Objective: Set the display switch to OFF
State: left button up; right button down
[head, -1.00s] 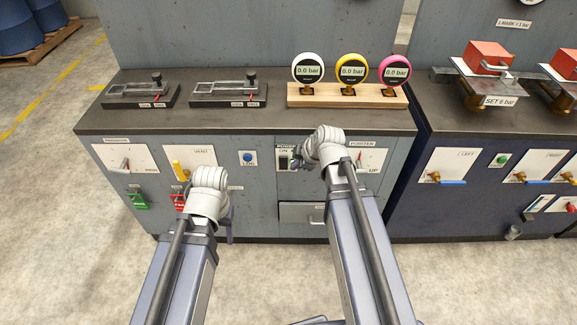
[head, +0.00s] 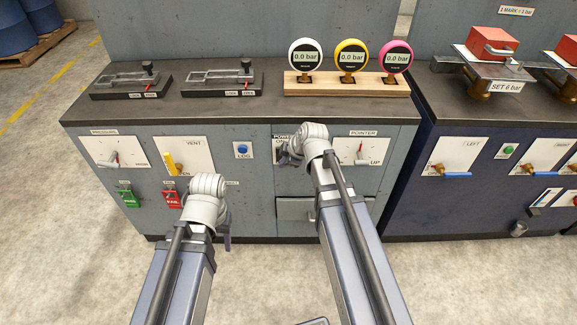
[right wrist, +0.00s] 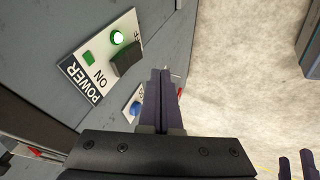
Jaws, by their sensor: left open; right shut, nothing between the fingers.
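The display switch is on a white panel marked POWER (right wrist: 78,75) in the right wrist view. In the head view my right gripper (head: 287,156) and wrist cover most of the panel. My left gripper (head: 227,240) is open, low before the cabinet, mostly hidden by its wrist.
Three gauges (head: 351,57) reading 0.0 bar stand on a wooden block on the bench. The POINTER panel (head: 362,148) is right of my right wrist. A blue LOG button (head: 243,150) and the yellow VENT lever (head: 170,163) are to the left. A drawer (head: 296,208) is below.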

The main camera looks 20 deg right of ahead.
aim_at(279, 159)
pick_arm(q)
jog(key=shift+f+b, duration=0.65)
jog(key=shift+f, duration=0.55)
pick_arm(e)
jog(key=shift+w+d+f, duration=0.15)
jog(key=shift+w+f, duration=0.25)
jog(key=shift+w, duration=0.35)
jog(key=shift+w+d+f, duration=0.1)
jog(key=shift+w+f, duration=0.3)
jog(key=shift+w, duration=0.3)
jog(key=shift+w+d+f, duration=0.15)
jog(key=shift+w+f, duration=0.25)
jog(key=shift+w, duration=0.35)
pick_arm(q)
jog(key=shift+f+b, duration=0.55)
pick_arm(e)
jog(key=shift+w+f+t, duration=0.15)
jog(key=shift+w+t, duration=0.05)
jog(key=shift+t, duration=0.2)
pick_arm(q)
jog(key=shift+r, duration=0.1)
